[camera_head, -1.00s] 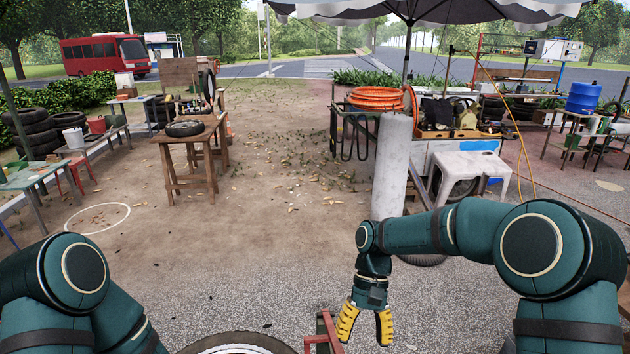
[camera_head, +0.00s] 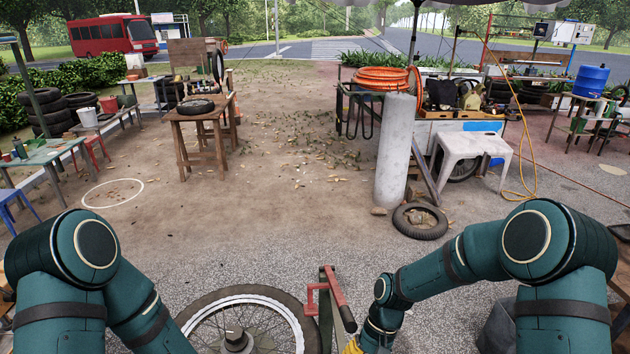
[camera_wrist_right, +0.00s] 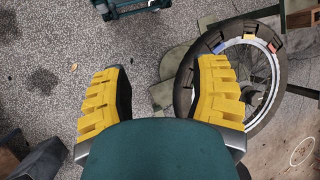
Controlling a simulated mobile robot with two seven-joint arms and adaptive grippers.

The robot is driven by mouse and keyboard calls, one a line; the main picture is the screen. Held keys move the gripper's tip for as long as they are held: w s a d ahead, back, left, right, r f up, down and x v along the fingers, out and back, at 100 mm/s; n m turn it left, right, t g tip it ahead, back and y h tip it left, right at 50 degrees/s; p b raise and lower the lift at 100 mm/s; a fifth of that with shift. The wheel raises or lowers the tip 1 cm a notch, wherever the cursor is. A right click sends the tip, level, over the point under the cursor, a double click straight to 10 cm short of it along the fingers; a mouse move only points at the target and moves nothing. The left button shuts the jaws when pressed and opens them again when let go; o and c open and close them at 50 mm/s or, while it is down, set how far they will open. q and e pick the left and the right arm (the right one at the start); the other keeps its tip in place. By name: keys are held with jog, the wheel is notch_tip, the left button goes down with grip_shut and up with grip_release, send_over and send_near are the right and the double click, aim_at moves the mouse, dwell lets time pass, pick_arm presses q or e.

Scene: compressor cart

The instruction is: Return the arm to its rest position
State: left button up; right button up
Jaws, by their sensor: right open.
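My right arm (camera_head: 440,268) comes in from the right and bends down in the head view. Only a yellow edge of its gripper shows at the bottom of that view.
A spoked wheel (camera_head: 210,300) lies low in front, beside a red and grey metal stand (camera_head: 335,300) close to my right arm. The wheel also shows in the wrist view (camera_wrist_right: 183,90). A small tyre (camera_head: 420,222) lies beyond. The middle ground is clear.

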jog(key=s+d+f+m+t, duration=0.2)
jog(key=s+f+m+t, duration=0.15)
jog(key=s+f, duration=1.15)
pick_arm(q)
notch_tip(320, 180, down, 12)
jog(key=s+b, duration=0.1)
jog(key=b, duration=1)
jog(key=shift+d, duration=0.25)
pick_arm(e)
jog(key=w+a+f+n+t, duration=0.2)
jog(key=w+f+t, duration=0.1)
jog(key=w+f, duration=0.1)
jog(key=shift+w, duration=0.6)
pick_arm(q)
jog(key=shift+s+r, duration=0.1)
jog(key=shift+r, duration=0.05)
pick_arm(e)
jog(key=shift+a, duration=0.1)
jog(key=shift+c, duration=1.2)
